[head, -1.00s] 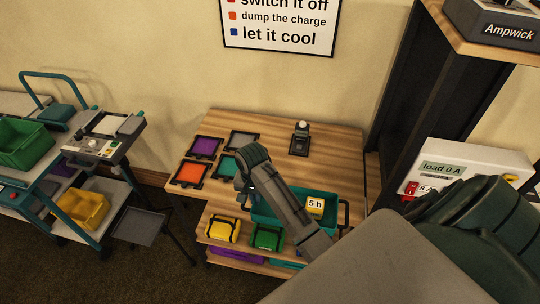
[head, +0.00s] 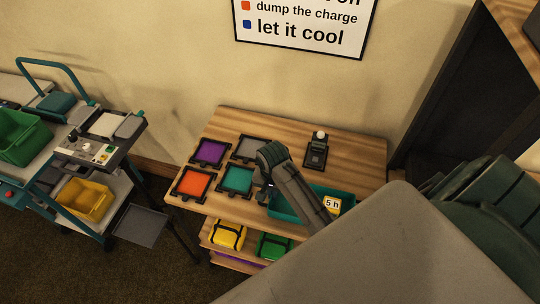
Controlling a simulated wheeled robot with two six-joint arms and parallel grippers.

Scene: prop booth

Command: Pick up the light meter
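The light meter (head: 317,151), a small dark handheld device with a white dome on its top end, lies on the wooden table (head: 350,150) toward the back right. My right gripper (head: 262,194) is to the left of the meter and nearer to me, beside the teal square frame. It points down, and my wrist largely hides its fingers, so its opening does not show. It is apart from the meter. My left gripper is not in view.
Purple (head: 210,152), grey (head: 249,149), orange (head: 193,184) and teal (head: 237,180) square frames lie on the table's left half. A teal tray (head: 285,208) with a yellow "5 h" block (head: 332,205) sits at the front. A cart (head: 95,180) stands left; a dark cabinet (head: 450,90) stands right.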

